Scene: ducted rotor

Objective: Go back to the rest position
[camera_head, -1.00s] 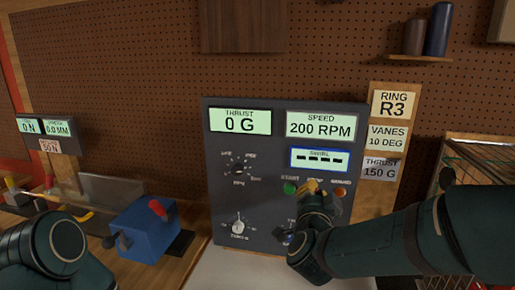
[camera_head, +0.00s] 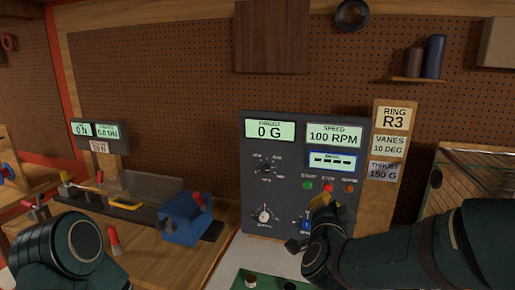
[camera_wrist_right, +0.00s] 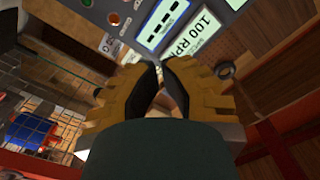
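The dark control panel (camera_head: 285,185) stands upright at the back. Its displays read thrust 0 G and speed 100 RPM (camera_head: 334,136), with dashes on a blue-framed display. Green, red and orange buttons sit below, with a blue knob (camera_head: 306,225) lower down. My right gripper (camera_head: 322,203) is in front of the panel, just below the buttons and beside the blue knob. In the right wrist view its yellow fingers (camera_wrist_right: 158,66) meet at the tips with nothing seen between them. My left arm shows at lower left, but its gripper is out of view.
A bench (camera_head: 165,238) at left carries a blue block (camera_head: 186,222), a clear shield and a red-handled tool (camera_head: 114,240). A green surface (camera_head: 262,280) lies below the panel. A label board (camera_head: 390,155) stands right of the panel, and a wire-fronted box (camera_head: 462,178) further right.

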